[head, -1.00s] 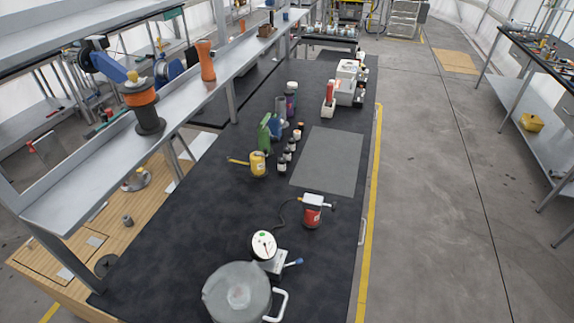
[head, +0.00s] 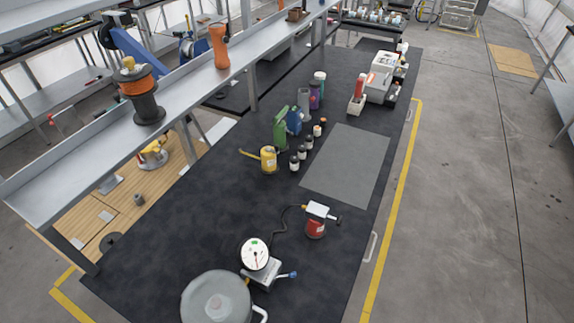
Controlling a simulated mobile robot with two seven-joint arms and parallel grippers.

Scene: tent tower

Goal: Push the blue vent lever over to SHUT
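The blue vent lever (head: 292,274) is small and points to the right from a silver fitting (head: 264,274) at the near end of the black bench. A round white gauge (head: 255,253) stands above the fitting. A grey lidded pot (head: 216,299) with a white handle is to the left of the fitting, cut off by the bottom edge. Any SHUT mark is too small to read. Neither of my grippers is in view.
A red canister (head: 316,222) with a black hose stands behind the lever. A yellow can (head: 268,160), bottles and a grey mat (head: 346,165) are farther back. A metal shelf (head: 185,95) overhangs the left side.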

